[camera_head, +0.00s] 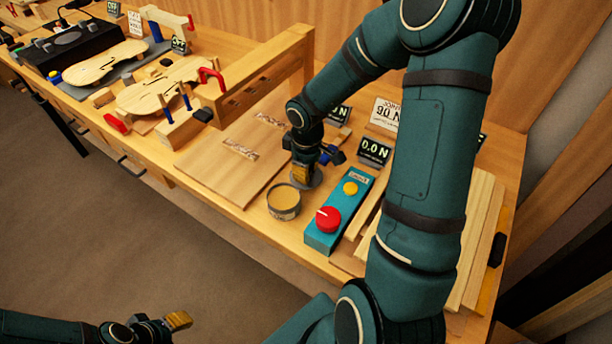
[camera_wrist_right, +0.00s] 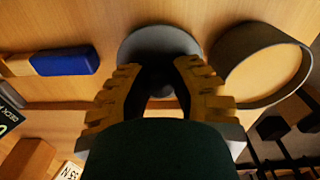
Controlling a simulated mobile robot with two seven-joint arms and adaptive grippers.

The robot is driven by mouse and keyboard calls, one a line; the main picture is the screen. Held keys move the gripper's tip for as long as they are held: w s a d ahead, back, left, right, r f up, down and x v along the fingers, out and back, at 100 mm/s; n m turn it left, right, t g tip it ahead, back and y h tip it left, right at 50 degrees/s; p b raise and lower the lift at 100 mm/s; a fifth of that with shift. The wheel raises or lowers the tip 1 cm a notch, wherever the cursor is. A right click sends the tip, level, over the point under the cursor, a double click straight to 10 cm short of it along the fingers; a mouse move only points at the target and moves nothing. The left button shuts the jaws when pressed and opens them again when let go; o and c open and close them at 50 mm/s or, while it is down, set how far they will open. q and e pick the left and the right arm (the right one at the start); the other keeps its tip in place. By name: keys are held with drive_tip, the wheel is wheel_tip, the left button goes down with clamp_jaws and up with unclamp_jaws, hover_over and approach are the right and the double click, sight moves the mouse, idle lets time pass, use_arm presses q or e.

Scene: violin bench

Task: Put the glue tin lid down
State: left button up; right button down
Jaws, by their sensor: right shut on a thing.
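The glue tin lid (camera_head: 315,180) is a grey disc. In the right wrist view the lid (camera_wrist_right: 150,38) lies flat beyond my fingertips. My right gripper (camera_head: 301,173) is shut on the lid's middle; its yellow fingers (camera_wrist_right: 163,75) hide the part they grip. The lid is at or very near the bench top; I cannot tell if it touches. The open glue tin (camera_head: 284,206), with tan contents, stands just left of the lid. The tin's round rim (camera_wrist_right: 250,100) shows at the right in the wrist view. My left gripper (camera_head: 178,320) is low at the left, away from the bench; its opening is unclear.
A teal box (camera_head: 322,238) with a red knob and yellow button stands right of the tin. A 0.0 N display (camera_head: 374,151) stands behind. A wooden board (camera_head: 225,150) lies left, and wood strips (camera_head: 480,235) lie right. A blue object (camera_wrist_right: 65,61) is near the lid.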

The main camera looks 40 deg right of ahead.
drive_tip(key=shift+f, duration=0.8)
drive_tip(key=shift+f+b, duration=0.25)
drive_tip(key=shift+b, duration=0.05)
drive_tip(key=c, duration=0.9)
unclamp_jaws()
drive_tip(key=shift+r, duration=0.1)
drive_tip(key=shift+r, duration=0.25)
wheel_tip(320, 180, up, 10)
drive_tip(key=p, duration=0.3)
drive_tip(key=shift+r, duration=0.2)
drive_tip(key=shift+r+p, duration=0.3)
drive_tip(key=shift+r, duration=0.45)
